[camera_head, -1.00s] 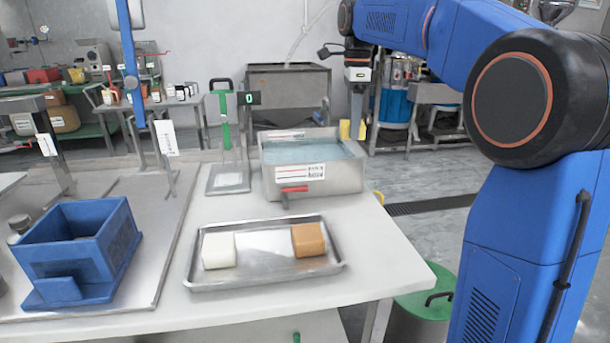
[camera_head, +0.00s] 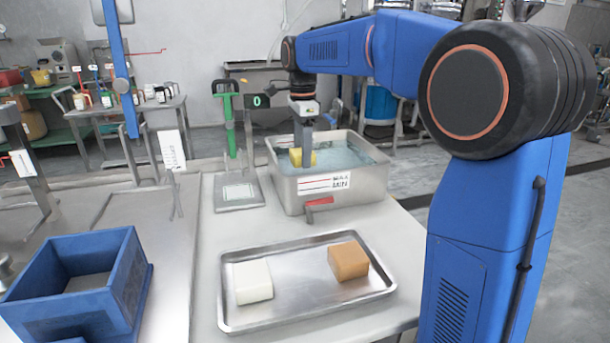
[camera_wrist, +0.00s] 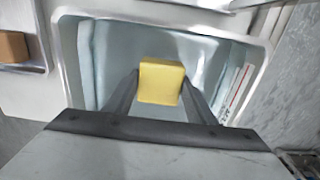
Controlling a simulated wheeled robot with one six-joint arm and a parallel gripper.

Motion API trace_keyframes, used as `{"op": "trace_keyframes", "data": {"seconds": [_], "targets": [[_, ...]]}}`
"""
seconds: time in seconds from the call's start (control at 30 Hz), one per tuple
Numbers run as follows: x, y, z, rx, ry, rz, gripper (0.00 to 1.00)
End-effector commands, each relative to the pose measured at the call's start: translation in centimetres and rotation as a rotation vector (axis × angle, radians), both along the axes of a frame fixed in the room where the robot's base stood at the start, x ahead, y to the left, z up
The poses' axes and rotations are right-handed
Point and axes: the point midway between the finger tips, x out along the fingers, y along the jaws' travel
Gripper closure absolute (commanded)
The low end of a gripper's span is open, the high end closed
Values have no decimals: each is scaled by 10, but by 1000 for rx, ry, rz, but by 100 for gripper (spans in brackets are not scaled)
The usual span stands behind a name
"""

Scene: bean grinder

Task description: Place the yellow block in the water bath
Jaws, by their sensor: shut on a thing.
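The yellow block (camera_head: 302,158) is between the fingers of my gripper (camera_head: 303,150), over the left part of the water bath (camera_head: 345,196). The bath is a grey metal tank with water in it and a red-handled tap at its front. In the wrist view my gripper (camera_wrist: 160,88) is shut on the yellow block (camera_wrist: 161,80), with a finger on each side. The bath's rim (camera_wrist: 60,60) surrounds the block in that view. I cannot tell whether the block touches the water.
A metal tray (camera_head: 300,309) in front of the bath holds a white block (camera_head: 253,282) and an orange-brown block (camera_head: 348,260). A scale with a green post (camera_head: 231,130) stands close left of the bath. A blue box (camera_head: 85,285) is at the lower left.

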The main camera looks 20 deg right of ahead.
Motion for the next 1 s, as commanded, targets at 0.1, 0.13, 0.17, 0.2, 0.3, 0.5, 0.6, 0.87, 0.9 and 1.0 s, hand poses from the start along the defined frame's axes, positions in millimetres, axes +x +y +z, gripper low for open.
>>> {"op": "trace_keyframes", "data": {"seconds": [0.1,0.13,0.17,0.2,0.3,0.5,0.6,0.87,0.9,1.0], "targets": [[0,0,-17,0,1,0,76],[0,0,-20,0,0,0,76],[0,0,-23,0,1,0,76],[0,0,-25,0,1,0,76],[0,0,-30,0,0,0,76],[0,0,-53,0,1,0,76],[0,0,-63,0,0,0,76],[0,0,-64,0,-1,0,76],[0,0,-65,0,-1,0,76],[0,0,-67,0,0,0,47]]}}
